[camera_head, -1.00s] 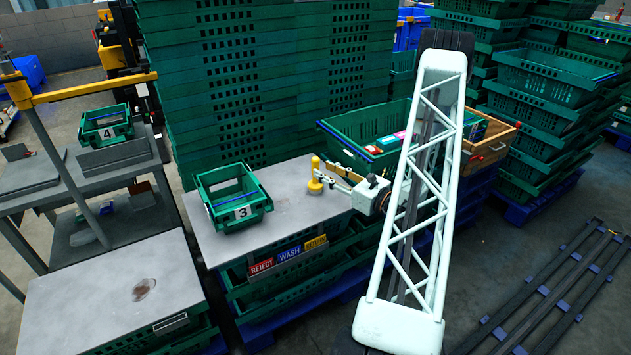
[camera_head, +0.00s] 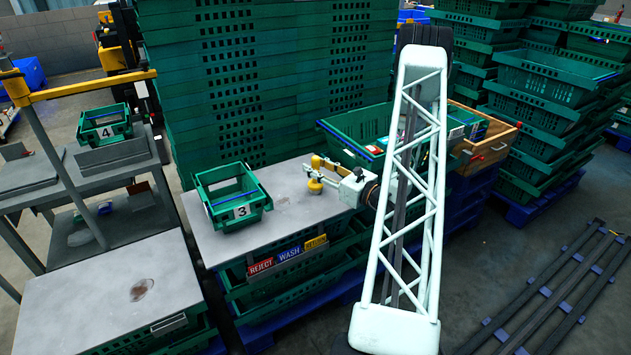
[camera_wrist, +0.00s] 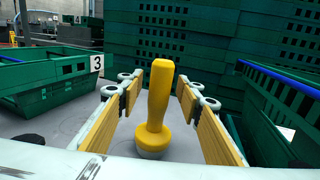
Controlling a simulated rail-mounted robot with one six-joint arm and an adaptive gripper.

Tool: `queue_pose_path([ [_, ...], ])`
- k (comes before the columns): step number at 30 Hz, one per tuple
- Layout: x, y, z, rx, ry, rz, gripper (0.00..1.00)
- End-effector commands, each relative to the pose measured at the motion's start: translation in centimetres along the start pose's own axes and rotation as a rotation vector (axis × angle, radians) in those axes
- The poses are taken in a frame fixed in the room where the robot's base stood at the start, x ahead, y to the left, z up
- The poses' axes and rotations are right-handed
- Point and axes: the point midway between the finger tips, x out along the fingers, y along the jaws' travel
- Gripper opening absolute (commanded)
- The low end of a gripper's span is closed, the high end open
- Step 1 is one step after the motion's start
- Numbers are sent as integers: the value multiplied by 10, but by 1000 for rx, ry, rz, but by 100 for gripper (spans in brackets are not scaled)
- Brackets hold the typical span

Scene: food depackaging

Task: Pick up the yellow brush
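The yellow brush (camera_head: 315,178) stands upright, handle up, on the grey table near its back right part. In the wrist view the brush (camera_wrist: 157,105) is in the middle, its round base on the grey surface. My gripper (camera_head: 322,172) is at the brush, reaching in from the right. In the wrist view my gripper (camera_wrist: 155,100) is open, with one yellow-padded finger on each side of the brush and a gap visible on both sides.
A green crate marked 3 (camera_head: 208,220) stands on the grey table (camera_head: 290,220), left of the brush. A larger green crate (camera_head: 345,127) and a wooden box (camera_head: 502,141) are at the right. Tall stacks of green crates (camera_head: 260,80) stand behind. Reject, wash and return labels hang at the front edge.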

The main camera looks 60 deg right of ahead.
Motion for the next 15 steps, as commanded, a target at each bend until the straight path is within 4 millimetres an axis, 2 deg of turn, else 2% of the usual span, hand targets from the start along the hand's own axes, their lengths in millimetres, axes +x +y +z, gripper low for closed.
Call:
queue_pose_path([
  [13,0,0,0,0,0,0,33],
  [15,0,0,0,0,0,0,28],
])
